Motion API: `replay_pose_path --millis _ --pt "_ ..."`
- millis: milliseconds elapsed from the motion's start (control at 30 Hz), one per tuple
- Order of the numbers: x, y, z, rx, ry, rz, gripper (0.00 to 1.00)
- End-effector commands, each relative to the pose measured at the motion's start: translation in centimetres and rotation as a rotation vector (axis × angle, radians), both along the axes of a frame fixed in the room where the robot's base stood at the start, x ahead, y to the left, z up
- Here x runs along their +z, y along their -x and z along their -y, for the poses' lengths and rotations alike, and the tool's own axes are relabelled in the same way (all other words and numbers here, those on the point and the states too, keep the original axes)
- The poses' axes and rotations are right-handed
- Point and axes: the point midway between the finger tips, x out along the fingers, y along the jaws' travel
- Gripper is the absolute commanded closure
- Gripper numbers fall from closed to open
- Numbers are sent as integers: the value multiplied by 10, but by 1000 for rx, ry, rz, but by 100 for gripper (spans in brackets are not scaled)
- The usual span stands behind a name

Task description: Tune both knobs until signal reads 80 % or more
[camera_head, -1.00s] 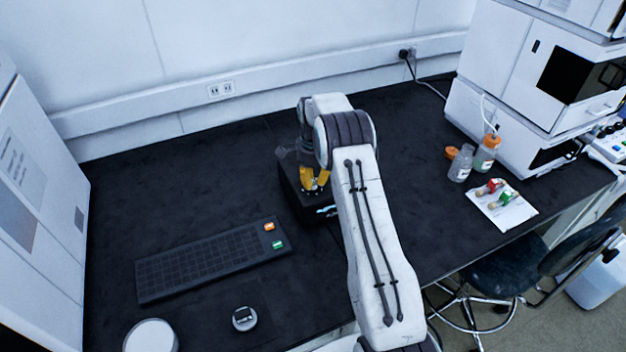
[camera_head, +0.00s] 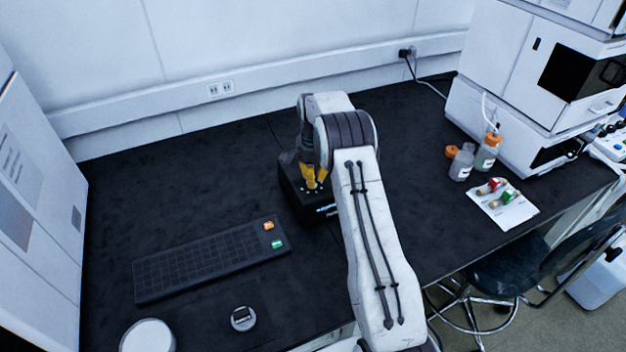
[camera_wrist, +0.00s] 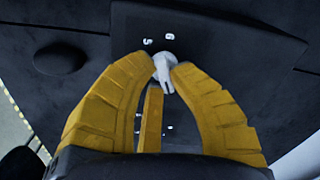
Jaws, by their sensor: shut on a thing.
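A black box (camera_head: 290,190) with a lit display (camera_head: 326,209) on its front stands on the bench, partly hidden behind my arm. The display is too small to read. In the wrist view the box's dark top panel (camera_wrist: 225,40) carries white numbers and a pale knob (camera_wrist: 164,68). My gripper's yellow fingers (camera_wrist: 163,72) are shut on this pale knob from both sides; the gripper also shows over the box in the head view (camera_head: 313,180). A dark round knob (camera_wrist: 60,59) sits at the left in the wrist view.
A black rack (camera_head: 210,262) with an orange and a green block lies left of the box. Bottles (camera_head: 462,162) and a white sheet (camera_head: 515,212) with small items are at the right. The bench behind the rack is clear.

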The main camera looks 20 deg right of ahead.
Motion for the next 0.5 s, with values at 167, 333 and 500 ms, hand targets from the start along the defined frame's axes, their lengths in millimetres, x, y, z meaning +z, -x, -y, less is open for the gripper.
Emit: replay_pose_path --millis 167,333,500 --pt "-1 0 1 133 0 -1 100" --pt "-1 0 1 235 0 -1 100" --pt "-1 0 1 303 -1 -3 100"
